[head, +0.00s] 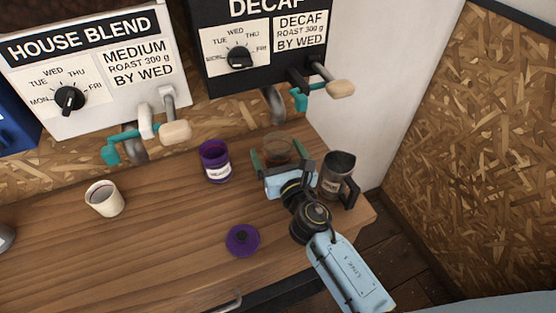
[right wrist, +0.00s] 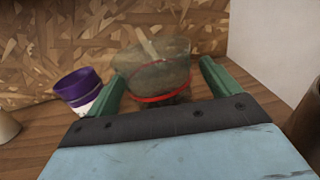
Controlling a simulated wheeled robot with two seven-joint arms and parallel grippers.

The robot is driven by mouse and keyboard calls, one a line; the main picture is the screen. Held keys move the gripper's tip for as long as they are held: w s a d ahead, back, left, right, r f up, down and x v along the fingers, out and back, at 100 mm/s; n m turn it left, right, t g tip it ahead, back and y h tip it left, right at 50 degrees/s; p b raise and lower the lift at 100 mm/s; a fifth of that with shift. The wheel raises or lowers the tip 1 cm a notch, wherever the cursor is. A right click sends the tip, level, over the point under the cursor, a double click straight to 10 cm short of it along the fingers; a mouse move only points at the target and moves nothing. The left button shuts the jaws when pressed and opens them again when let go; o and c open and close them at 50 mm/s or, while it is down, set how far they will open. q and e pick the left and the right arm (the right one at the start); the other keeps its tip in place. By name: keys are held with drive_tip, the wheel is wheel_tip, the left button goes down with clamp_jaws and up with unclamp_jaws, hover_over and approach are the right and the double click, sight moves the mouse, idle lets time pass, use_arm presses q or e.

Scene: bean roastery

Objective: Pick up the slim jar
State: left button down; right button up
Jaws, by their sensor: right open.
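A see-through brownish glass jar (head: 279,147) with a red ring stands on the wooden counter below the decaf dispenser; it seems to be the slim jar. In the right wrist view the jar (right wrist: 152,72) is straight ahead between the green fingers. My right gripper (head: 281,160) is open, with one finger on each side of the jar. I cannot tell whether the fingers touch it. The gripper body hides the jar's lower front in the head view. My left gripper is not in view.
A purple labelled canister (head: 215,163) stands left of the jar, and a steel pitcher (head: 338,176) stands close on the right. A purple lid (head: 242,240) lies in front. A cream cup (head: 104,199) is farther left. Dispenser handles (head: 340,89) hang above.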

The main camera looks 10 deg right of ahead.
drive_tip(key=shift+w+a, duration=0.1)
drive_tip(key=shift+w, duration=0.75)
drive_tip(key=c, duration=1.2)
drive_tip(key=shift+r, duration=0.1)
